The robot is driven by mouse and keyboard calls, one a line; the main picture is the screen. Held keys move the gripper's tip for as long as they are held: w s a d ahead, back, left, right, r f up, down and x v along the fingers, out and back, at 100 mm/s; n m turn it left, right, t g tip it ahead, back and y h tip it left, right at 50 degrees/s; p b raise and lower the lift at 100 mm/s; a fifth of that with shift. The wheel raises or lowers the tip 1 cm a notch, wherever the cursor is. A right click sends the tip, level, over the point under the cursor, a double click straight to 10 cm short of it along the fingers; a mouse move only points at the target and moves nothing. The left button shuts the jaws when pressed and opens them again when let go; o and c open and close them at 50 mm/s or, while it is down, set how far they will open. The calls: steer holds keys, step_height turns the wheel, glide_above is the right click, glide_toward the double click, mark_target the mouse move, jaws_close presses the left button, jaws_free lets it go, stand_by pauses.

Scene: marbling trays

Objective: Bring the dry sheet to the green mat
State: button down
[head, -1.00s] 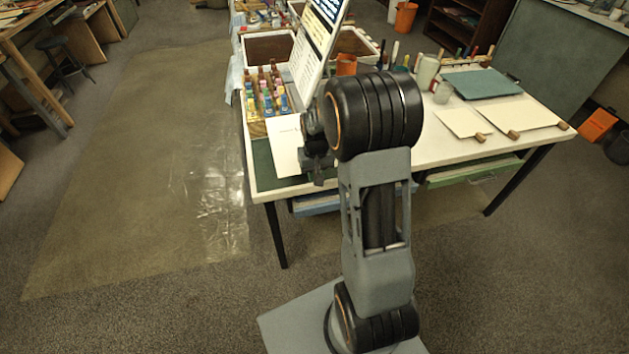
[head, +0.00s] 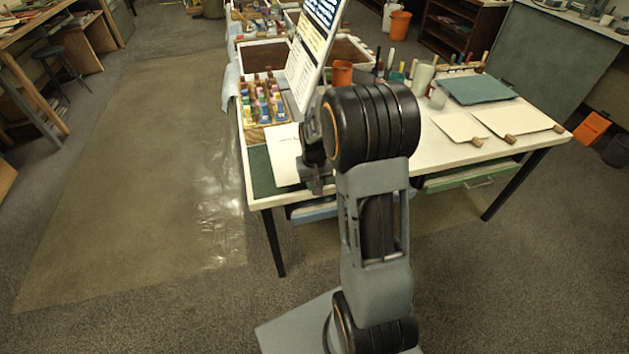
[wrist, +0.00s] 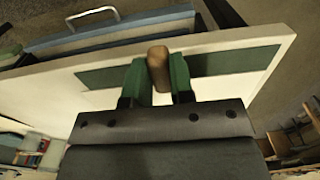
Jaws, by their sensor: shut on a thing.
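The green mat (head: 260,172) lies at the table's front left corner; it also shows in the wrist view (wrist: 235,61) as a dark green strip. A pale sheet (head: 284,158) lies over much of the mat, with green showing to its left and along its front. My gripper (head: 317,184) is at the sheet's front right. In the wrist view my gripper's green fingers (wrist: 158,78) are shut on a brown wooden grip (wrist: 158,66) over the mat. Whether the sheet is pressed flat on the mat is hard to tell.
Two cream sheets (head: 462,127) (head: 520,118) with wooden grips lie at the table's right, near a teal board (head: 478,89). A bottle rack (head: 262,105) and a tilted sign (head: 310,55) stand behind the mat. A blue drawer (wrist: 110,39) is under the front edge.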

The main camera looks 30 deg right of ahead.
steer(key=shift+f+b, duration=2.55)
steer(key=shift+f, duration=1.2)
steer(key=shift+c, duration=2.2)
jaws_free()
steer(key=shift+r, duration=0.15)
steer(key=shift+r+p, duration=2.75)
steer(key=shift+r, duration=0.65)
